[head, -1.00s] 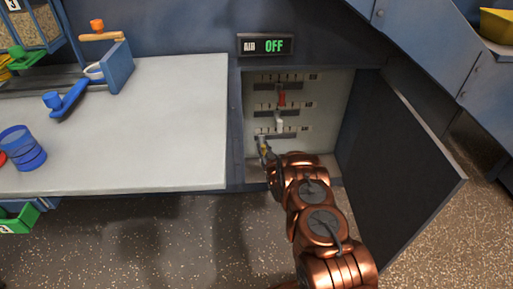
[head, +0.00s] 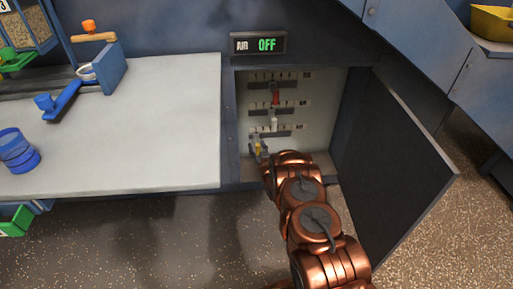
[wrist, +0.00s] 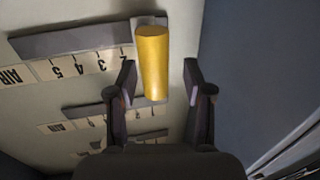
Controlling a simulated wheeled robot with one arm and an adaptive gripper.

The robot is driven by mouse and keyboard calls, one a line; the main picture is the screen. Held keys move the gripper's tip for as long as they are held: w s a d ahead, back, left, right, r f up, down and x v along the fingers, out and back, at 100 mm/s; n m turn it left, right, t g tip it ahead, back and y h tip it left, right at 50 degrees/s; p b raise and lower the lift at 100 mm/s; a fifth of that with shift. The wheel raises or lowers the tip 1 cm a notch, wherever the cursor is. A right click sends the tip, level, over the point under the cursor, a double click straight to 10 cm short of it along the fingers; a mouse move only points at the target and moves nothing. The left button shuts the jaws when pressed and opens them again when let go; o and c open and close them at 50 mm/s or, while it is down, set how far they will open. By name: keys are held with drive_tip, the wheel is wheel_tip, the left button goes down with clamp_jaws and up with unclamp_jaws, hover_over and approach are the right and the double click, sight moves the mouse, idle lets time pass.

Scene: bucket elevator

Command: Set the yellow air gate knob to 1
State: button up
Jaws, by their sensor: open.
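The yellow air gate knob (wrist: 152,62) is at one end of its slot (wrist: 75,40) in the wrist view, past the 2 on the AIR scale (wrist: 70,67). The scale appears upside down there, and the number beside the knob is hidden. In the head view the yellow knob (head: 258,148) is at the left end of the lowest slot, partly hidden by my gripper. My gripper (wrist: 160,80) is open, with one finger on each side of the knob. Gaps show between the knob and both fingers.
A red knob (head: 276,98) and a white knob (head: 274,124) sit on the slots above. The open dark door (head: 395,165) stands right of my arm. A light worktop (head: 130,130) lies left of the cabinet.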

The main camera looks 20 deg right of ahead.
drive_tip(key=s, duration=1.2)
drive_tip(key=shift+d, duration=0.15)
idle(0.4)
wheel_tip(320, 180, up, 19)
drive_tip(key=w+a+g+p, duration=0.3)
drive_tip(key=g+p, duration=0.2)
drive_tip(key=p, duration=0.5)
drive_tip(key=s+a+r+g+p, duration=0.1)
drive_tip(key=s+r+g+p, duration=0.5)
drive_tip(key=r, duration=1)
drive_tip(key=s+r+g+p, duration=0.3)
drive_tip(key=s+r+p, duration=0.3)
drive_tip(key=s+r, duration=0.6)
drive_tip(key=s+a+r+g+p, duration=0.1)
drive_tip(key=s+r+g+p, duration=0.2)
drive_tip(key=s, duration=1.8)
drive_tip(key=s+a+r+g+p, duration=0.1)
drive_tip(key=s+r+g+p, duration=0.1)
drive_tip(key=s+r+p, duration=0.9)
drive_tip(key=s+r, duration=0.6)
drive_tip(key=r, duration=0.4)
drive_tip(key=shift+s+a+g+h, duration=0.25)
drive_tip(key=shift+s+g+h, duration=0.05)
drive_tip(key=shift+s+g, duration=0.1)
